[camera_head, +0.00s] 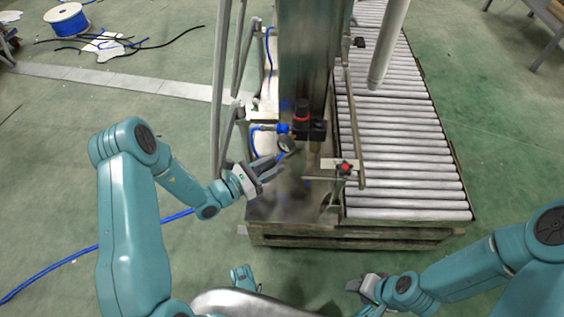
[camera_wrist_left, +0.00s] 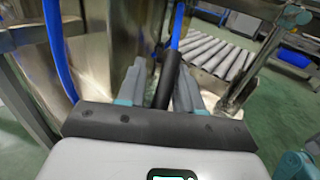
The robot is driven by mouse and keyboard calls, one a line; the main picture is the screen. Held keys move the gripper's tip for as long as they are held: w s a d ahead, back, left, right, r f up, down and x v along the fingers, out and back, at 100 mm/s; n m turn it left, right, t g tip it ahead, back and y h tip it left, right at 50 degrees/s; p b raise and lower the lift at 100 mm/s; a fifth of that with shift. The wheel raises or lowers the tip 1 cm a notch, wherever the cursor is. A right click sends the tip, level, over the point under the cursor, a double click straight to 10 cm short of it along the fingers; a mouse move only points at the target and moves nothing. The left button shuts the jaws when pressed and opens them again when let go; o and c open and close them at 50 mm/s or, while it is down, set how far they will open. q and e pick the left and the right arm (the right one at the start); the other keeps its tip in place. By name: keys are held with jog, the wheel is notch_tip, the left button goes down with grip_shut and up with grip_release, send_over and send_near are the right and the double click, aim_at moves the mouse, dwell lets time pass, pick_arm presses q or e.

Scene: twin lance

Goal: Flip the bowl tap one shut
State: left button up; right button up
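My left gripper (camera_head: 272,168) is in front of the steel column, just below a round gauge (camera_head: 287,143) and blue fittings (camera_head: 283,128). In the left wrist view its two grey fingers (camera_wrist_left: 160,88) stand apart. A dark bar (camera_wrist_left: 166,78) shows between them, closer to the right finger; I cannot tell whether they touch. I cannot make out for certain which part is the bowl tap, or whether this bar is its lever. My right gripper (camera_head: 362,287) is low at the right, away from the machine; its finger gap is too small to judge.
A steel column (camera_head: 305,60) stands on a metal base. A red knob (camera_head: 345,168) on a bracket is right of the left gripper. A roller conveyor (camera_head: 400,130) runs along the right. A blue hose (camera_head: 50,268) lies on the floor; another hose (camera_wrist_left: 58,50) passes close in the wrist view.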

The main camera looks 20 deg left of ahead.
aim_at(286, 158)
pick_arm(q)
jog(key=shift+b+x, duration=0.4)
jog(key=shift+x, duration=1.65)
pick_arm(e)
jog(key=shift+w+d+f, duration=0.25)
jog(key=shift+w+f, duration=0.05)
jog(key=shift+f, duration=0.3)
pick_arm(q)
grip_shut()
